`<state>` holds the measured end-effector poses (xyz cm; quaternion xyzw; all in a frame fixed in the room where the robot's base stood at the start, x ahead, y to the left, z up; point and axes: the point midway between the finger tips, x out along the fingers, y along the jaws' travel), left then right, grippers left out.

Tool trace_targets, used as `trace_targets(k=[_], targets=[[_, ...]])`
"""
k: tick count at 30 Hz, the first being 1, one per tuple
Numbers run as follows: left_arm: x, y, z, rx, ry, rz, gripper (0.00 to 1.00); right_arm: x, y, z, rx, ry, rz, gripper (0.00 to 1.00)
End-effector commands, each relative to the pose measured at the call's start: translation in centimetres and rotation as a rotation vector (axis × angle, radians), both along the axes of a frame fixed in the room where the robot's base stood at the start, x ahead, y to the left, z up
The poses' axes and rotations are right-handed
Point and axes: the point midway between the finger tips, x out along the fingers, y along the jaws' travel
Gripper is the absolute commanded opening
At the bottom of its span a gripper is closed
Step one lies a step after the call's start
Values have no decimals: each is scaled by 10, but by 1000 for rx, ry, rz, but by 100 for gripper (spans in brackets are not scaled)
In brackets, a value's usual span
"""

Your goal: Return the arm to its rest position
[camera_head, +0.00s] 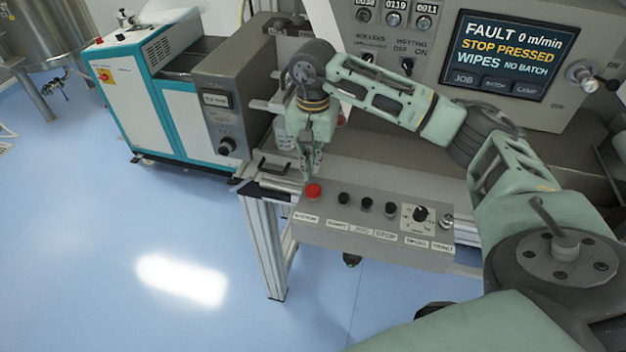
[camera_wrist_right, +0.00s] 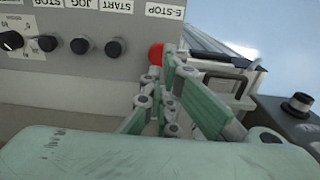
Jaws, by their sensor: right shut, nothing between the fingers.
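My right arm reaches in from the right in the head view and bends down over the control box (camera_head: 375,238). My right gripper (camera_head: 312,181) is shut and empty, with its fingertips just above or at the red E-stop button (camera_head: 313,191); I cannot tell whether they touch. In the right wrist view the closed fingers (camera_wrist_right: 165,85) point toward the red button (camera_wrist_right: 156,54), which they partly cover. My left gripper is not in view.
The box carries several black buttons (camera_head: 367,204) and a dial (camera_head: 420,214). A screen (camera_head: 508,52) above reads "FAULT 0 m/min, STOP PRESSED". A white and teal cabinet (camera_head: 130,95) stands at left. The blue floor (camera_head: 100,260) at lower left is clear.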

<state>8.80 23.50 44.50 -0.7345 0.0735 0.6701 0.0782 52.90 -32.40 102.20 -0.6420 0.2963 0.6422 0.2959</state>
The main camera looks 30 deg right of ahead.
Motion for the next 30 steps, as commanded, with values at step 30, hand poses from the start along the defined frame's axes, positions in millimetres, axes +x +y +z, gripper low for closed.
trace_targets(k=[30], targets=[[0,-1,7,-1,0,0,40,-8,168,-7,526,-44,-78,0]])
